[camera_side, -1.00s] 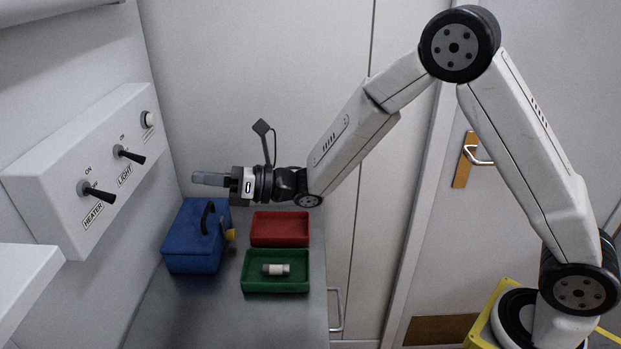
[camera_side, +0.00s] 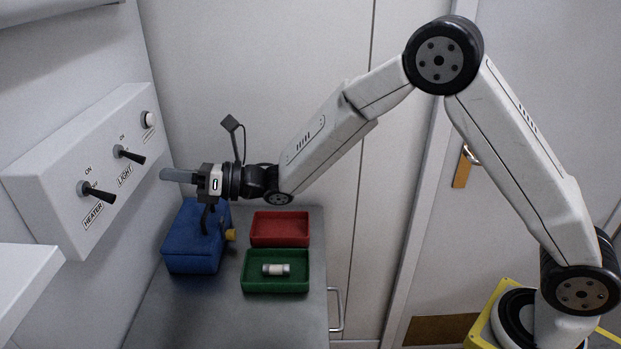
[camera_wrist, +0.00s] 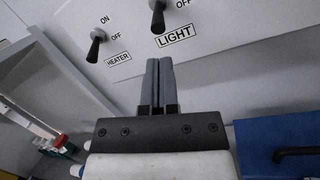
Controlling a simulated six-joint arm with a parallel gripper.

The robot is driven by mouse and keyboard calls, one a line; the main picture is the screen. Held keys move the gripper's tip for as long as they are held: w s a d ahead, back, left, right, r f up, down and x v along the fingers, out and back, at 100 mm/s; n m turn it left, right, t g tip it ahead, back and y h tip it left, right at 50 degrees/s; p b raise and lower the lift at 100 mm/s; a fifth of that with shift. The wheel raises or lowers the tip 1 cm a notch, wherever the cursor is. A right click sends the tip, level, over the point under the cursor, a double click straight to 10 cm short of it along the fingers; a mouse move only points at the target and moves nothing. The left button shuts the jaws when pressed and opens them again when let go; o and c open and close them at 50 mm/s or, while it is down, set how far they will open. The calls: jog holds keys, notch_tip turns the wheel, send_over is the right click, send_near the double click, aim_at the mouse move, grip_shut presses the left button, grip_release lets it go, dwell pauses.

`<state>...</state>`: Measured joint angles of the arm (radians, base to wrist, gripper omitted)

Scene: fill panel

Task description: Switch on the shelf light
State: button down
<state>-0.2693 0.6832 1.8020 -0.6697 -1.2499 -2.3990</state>
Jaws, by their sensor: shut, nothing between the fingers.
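The light switch (camera_side: 130,154) is a black toggle lever on the white wall panel (camera_side: 60,178), above a LIGHT label. Its lever points outward and down, toward its OFF mark in the wrist view (camera_wrist: 158,18). The heater switch (camera_side: 97,192) is beside it, also pointing down; it shows in the wrist view (camera_wrist: 95,46) too. My gripper (camera_side: 163,175) is shut and empty. Its fingertips (camera_wrist: 159,62) point at the panel, just below the LIGHT label in the wrist view. In the side view they are to the right of the light lever, apart from it.
A blue box (camera_side: 192,250) with a black handle stands below my gripper. A red tray (camera_side: 280,242) and a green tray (camera_side: 275,287) holding a small white and grey cylinder (camera_side: 276,269) lie on the metal counter. A white shelf (camera_side: 25,285) juts out at lower left.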

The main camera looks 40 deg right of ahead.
jog(key=shift+x, duration=2.35)
jog(key=shift+s+d+r+g+h, duration=0.15)
jog(key=shift+r+g+h, duration=0.25)
jog(key=shift+g+h, duration=0.25)
jog(key=shift+s+d+r+g+h, duration=0.15)
jog(key=shift+r+g+h, duration=0.15)
jog(key=shift+h, duration=0.15)
jog(key=shift+s+d+r+m, duration=0.15)
jog(key=shift+r+m, duration=0.15)
jog(key=shift+r, duration=0.5)
jog(key=s+d+r, duration=0.4)
jog(key=d+r, duration=0.2)
jog(key=shift+s+d, duration=0.2)
jog(key=shift+s, duration=0.15)
jog(key=shift+d, duration=0.1)
